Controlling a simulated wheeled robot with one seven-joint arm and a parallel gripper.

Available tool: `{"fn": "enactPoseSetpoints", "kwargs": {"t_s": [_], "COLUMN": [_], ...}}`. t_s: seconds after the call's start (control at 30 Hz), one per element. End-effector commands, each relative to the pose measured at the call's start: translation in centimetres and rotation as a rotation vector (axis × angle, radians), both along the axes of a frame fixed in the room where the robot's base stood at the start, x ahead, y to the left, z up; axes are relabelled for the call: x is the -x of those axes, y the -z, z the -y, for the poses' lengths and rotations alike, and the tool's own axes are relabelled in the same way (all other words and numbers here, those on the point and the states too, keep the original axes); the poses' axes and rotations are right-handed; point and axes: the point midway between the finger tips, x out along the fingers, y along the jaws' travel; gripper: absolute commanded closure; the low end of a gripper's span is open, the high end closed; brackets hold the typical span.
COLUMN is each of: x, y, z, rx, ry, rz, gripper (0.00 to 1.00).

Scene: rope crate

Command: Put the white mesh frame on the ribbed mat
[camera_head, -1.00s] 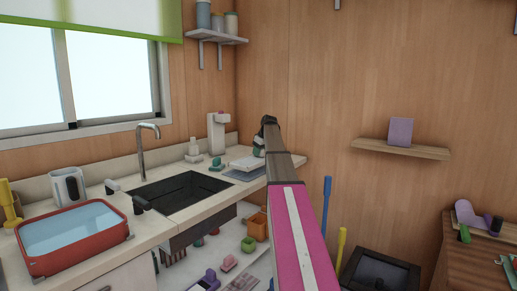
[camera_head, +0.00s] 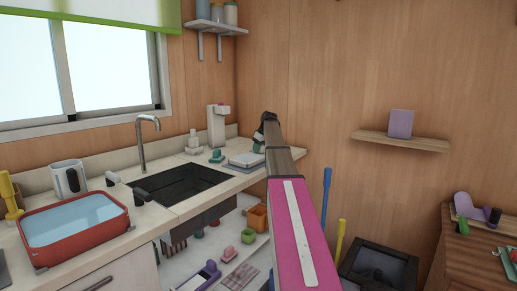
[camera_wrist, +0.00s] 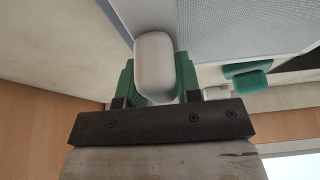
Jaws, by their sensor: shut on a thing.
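The white mesh frame (camera_head: 245,160) is a flat pale piece at the right end of the counter, beyond the sink. It lies on or just above the darker blue-grey ribbed mat (camera_head: 231,166); I cannot tell whether they touch. In the wrist view, the fine mesh (camera_wrist: 235,25) fills the top right. My gripper (camera_wrist: 154,75) has green fingers shut on a rounded white block, which appears to be the frame's grip. In the head view, my gripper (camera_head: 259,148) is small and partly hidden by my arm, directly over the frame.
A green object (camera_wrist: 247,80) lies close beside the frame. A soap bottle (camera_head: 193,142) and white dispenser (camera_head: 217,125) stand behind. The dark sink (camera_head: 182,187) is left, with a red water-filled tub (camera_head: 75,248) nearer. The wooden wall is close on the right.

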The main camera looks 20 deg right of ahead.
Motion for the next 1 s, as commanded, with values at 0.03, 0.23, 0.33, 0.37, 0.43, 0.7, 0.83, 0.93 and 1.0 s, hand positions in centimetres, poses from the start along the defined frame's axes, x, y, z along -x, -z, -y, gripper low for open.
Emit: {"fn": "enactPoseSetpoints", "kwargs": {"t_s": [0.03,0.23,0.33,0.37,0.43,0.7,0.83,0.93,1.0], "x": [0.00,0.00,0.00,0.00,-0.01,0.00,0.00,0.00,0.01], "y": [0.06,0.32,0.45,0.50,0.58,0.64,0.65,0.65,0.62], "z": [-0.01,0.00,0.00,0.00,-0.01,0.00,0.00,0.00,0.01], "rx": [0.000,0.000,0.000,0.000,0.000,0.000,0.000,0.000,0.000], "ry": [0.000,0.000,0.000,0.000,0.000,0.000,0.000,0.000,0.000], "rz": [0.000,0.000,0.000,0.000,0.000,0.000,0.000,0.000,0.000], "gripper": [1.00,1.00,1.00,1.00,1.00,0.39,0.39,0.39,0.39]}}
